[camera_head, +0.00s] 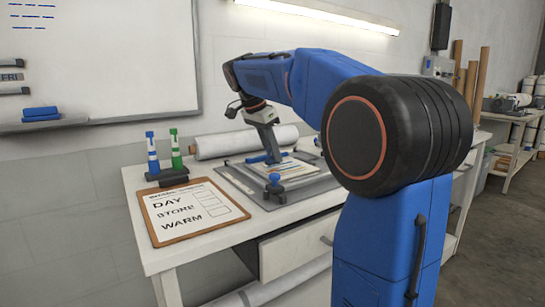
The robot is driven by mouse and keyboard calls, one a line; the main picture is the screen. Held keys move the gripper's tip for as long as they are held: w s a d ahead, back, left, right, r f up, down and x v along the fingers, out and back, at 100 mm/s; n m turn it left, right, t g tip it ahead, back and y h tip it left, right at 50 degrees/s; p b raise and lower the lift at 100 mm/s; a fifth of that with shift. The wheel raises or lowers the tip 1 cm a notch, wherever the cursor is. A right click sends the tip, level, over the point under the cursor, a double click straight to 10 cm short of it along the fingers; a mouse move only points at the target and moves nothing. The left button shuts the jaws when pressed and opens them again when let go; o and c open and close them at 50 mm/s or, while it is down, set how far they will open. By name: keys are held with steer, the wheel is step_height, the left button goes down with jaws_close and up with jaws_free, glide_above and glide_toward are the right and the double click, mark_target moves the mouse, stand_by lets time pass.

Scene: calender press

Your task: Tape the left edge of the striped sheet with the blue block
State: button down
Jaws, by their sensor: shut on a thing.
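The striped sheet (290,167) lies on the grey press plate (241,183) on the white table, with coloured bands across it. My gripper (272,158) points down over the sheet's left part. It is shut on a small blue piece, which looks like the blue block (257,159), at or just above the sheet's left edge. I cannot tell whether the block touches the sheet. The fingers and arm hide part of the sheet and block. No tape can be made out.
A blue knob (274,179) stands at the plate's front, close to the gripper. A white roll (245,141) lies behind. My arm blocks the right side.

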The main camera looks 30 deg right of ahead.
steer(key=shift+r, duration=2.85)
